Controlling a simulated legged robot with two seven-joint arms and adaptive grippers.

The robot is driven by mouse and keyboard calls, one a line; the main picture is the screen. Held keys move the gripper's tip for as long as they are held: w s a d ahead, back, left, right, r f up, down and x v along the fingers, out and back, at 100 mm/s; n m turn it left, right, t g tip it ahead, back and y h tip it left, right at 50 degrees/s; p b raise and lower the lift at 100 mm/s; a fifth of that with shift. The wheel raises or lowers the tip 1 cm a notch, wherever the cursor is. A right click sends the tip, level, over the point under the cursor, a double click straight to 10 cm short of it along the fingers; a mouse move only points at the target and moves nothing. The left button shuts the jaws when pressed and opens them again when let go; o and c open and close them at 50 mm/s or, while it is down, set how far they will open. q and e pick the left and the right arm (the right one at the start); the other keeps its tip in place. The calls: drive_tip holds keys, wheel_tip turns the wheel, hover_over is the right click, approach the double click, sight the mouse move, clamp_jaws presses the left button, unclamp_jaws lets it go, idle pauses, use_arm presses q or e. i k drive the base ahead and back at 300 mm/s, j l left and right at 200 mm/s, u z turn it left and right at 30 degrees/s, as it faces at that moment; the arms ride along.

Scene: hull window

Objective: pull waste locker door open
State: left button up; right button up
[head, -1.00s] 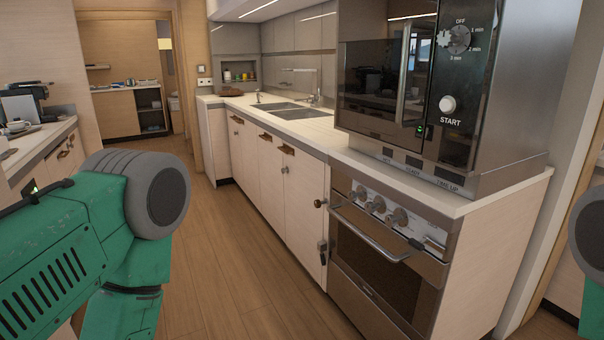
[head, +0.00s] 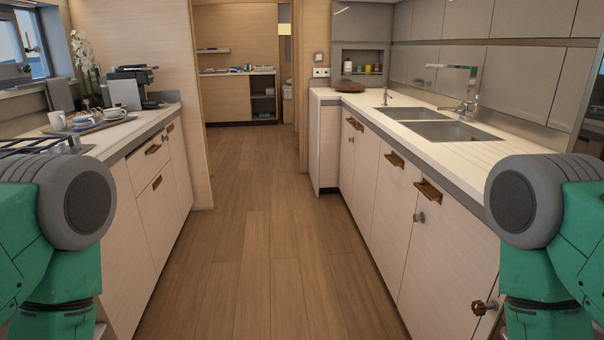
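Pale wood locker doors line the base of the right-hand counter in the head view. The nearest full door (head: 440,260) has a round knob (head: 420,217) near its upper left and a brown pull (head: 428,190) at its top. Which door is the waste locker I cannot tell. The doors in view look shut. Only the green and grey upper parts of my arms show, at the left and right edges. Neither gripper is in view.
A clear wooden floor (head: 250,240) runs between the counters. The right counter (head: 450,146) holds a double sink (head: 455,131). The left counter has drawers (head: 150,210), with a tray, cups and a coffee machine (head: 132,87) on top. A doorway lies ahead.

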sight(368, 142)
drive_tip(key=i+j, duration=0.1)
drive_tip(key=i, duration=0.55)
drive_tip(key=i+j, duration=0.1)
drive_tip(key=i, duration=0.6)
drive_tip(key=i+j+z, duration=0.1)
drive_tip(key=i, duration=0.55)
